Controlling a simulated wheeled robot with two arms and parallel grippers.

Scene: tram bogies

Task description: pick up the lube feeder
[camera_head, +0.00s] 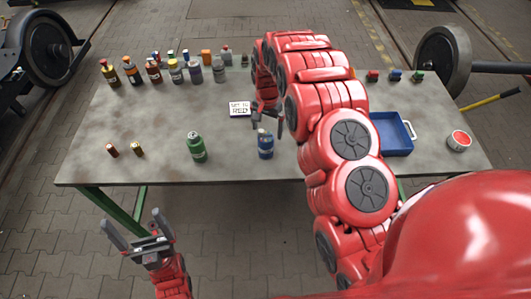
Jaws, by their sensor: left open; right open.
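Several bottles and canisters stand on the grey table, and I cannot tell for sure which is the lube feeder. A green canister (197,147) and a blue canister (265,145) stand upright near the front edge. My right gripper (267,124) is open above the table, just behind the blue canister and beside the white sign (240,109) that seems to read "SET TO RED". Nothing shows between its fingers. My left gripper (138,229) is open and empty, in front of the table's front edge at lower left.
A row of bottles (154,71) stands at the back left. Two small bottles (137,149) stand at the front left. A blue tray (394,148) and a red-topped tin (459,140) are at the right. My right arm hides part of the table. Wheelsets stand beyond both sides.

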